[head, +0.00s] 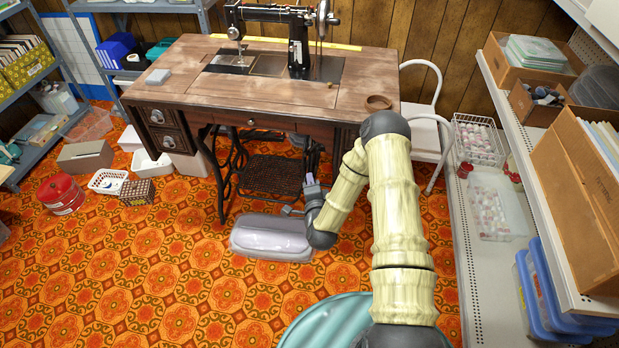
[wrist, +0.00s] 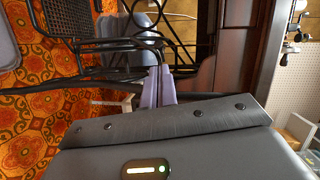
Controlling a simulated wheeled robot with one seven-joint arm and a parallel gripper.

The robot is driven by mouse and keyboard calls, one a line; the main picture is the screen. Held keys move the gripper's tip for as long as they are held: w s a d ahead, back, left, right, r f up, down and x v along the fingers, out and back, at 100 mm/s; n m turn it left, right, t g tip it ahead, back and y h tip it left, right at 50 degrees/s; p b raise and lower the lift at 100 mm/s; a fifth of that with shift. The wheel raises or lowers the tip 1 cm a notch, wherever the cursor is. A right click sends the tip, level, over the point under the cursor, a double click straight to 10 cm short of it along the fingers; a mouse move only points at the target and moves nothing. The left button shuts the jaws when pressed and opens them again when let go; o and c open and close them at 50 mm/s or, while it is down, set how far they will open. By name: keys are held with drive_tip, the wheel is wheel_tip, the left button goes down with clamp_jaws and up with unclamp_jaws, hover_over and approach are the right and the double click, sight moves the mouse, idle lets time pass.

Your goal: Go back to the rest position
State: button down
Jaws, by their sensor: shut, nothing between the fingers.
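My gripper (head: 309,179) is at the front of the sewing table (head: 190,80), below its top and near the right part of the treadle frame. In the wrist view its two pale lavender fingers (wrist: 159,72) are together with nothing between them. The arm bends from the lower right of the head view, over a high elbow and down to the wrist. The black treadle ironwork shows close behind the fingers in the wrist view. The black sewing machine (head: 297,40) stands on the tabletop. Part of the treadle is hidden behind my wrist.
A grey-lavender padded object (head: 270,236) lies on the orange patterned floor near my wrist. A white chair (head: 428,138) stands right of the table. Shelving with boxes (head: 590,200) lines the right side. Bins and a red tin (head: 61,194) are at left. Floor at front left is clear.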

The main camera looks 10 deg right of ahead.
drive_tip(key=shift+w+d, duration=0.1)
drive_tip(key=shift+d, duration=0.05)
wheel_tip(320, 180, up, 6)
drive_tip(key=a+n+g+y, duration=0.25)
drive_tip(key=n+g, duration=0.25)
drive_tip(key=n, duration=0.3)
drive_tip(key=s+d+r+n+g+h, duration=0.1)
drive_tip(key=s+d+r+n+g, duration=0.15)
drive_tip(key=s+r, duration=0.4)
drive_tip(key=s+d+r+n+g, duration=0.1)
drive_tip(key=s+r+n+g, duration=0.2)
drive_tip(key=s, duration=0.6)
drive_tip(key=s+d+r+n+g+h, duration=0.1)
drive_tip(key=s+d+r+n+g, duration=0.15)
drive_tip(key=s+r, duration=0.4)
drive_tip(key=w+r+p+v, duration=0.1)
drive_tip(key=w+p+v, duration=0.2)
drive_tip(key=p+v, duration=1.1)
drive_tip(key=w+p+v, duration=0.2)
drive_tip(key=p+v, duration=1.2)
drive_tip(key=p, duration=0.2)
drive_tip(key=shift+w+r+n+g+p, duration=0.35)
drive_tip(key=shift+w+r+n+g, duration=0.05)
drive_tip(key=shift+r, duration=0.05)
drive_tip(key=shift+f, duration=0.1)
